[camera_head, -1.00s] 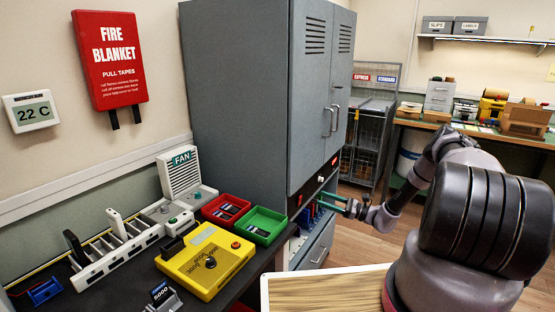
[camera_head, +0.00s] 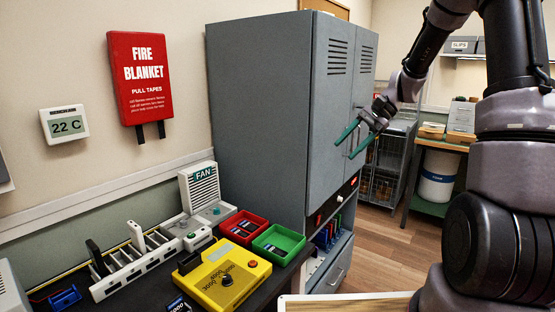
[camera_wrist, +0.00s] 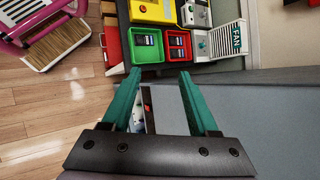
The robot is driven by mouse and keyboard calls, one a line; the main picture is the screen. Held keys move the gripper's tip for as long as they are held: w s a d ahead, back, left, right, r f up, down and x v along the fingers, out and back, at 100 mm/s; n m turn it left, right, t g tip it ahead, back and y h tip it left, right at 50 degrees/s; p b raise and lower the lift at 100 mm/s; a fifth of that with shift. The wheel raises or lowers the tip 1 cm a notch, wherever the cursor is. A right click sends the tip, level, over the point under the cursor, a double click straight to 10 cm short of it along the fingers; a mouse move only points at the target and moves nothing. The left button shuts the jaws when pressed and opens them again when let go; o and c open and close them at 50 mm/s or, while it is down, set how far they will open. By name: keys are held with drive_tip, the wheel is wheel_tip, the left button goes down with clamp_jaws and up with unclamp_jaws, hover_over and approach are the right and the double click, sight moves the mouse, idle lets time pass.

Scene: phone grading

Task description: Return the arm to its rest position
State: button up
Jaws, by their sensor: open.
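My gripper (camera_head: 351,143) has two green fingers spread apart with nothing between them. In the head view it is raised in front of the grey cabinet (camera_head: 262,100), near the upper doors and their handles. My arm rises at the right and bends over toward the cabinet. In the wrist view my gripper (camera_wrist: 166,98) looks down past the cabinet side, with the fingers apart and the floor and bench below.
The dark bench holds a yellow tester (camera_head: 224,276), a red tray (camera_head: 243,222), a green tray (camera_head: 278,238), a white rack (camera_head: 130,270) and a fan unit (camera_head: 199,190). A wire cage trolley (camera_head: 390,160) stands beyond the cabinet. Wooden floor (camera_head: 385,245) lies open between.

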drive_tip(key=s+d+r+n+t+h, duration=0.2)
drive_tip(key=s+r+t+h, duration=0.1)
drive_tip(key=s+r, duration=0.5)
drive_tip(key=s+d+r+n+t+h, duration=0.1)
drive_tip(key=s+r, duration=0.6)
drive_tip(key=s, duration=0.8)
drive_tip(key=n+t+h, duration=0.1)
drive_tip(key=t+h, duration=0.1)
drive_tip(key=t, duration=0.1)
drive_tip(key=shift+d+r+t, duration=0.35)
drive_tip(key=shift+d+t, duration=0.05)
drive_tip(key=shift+o, duration=0.6)
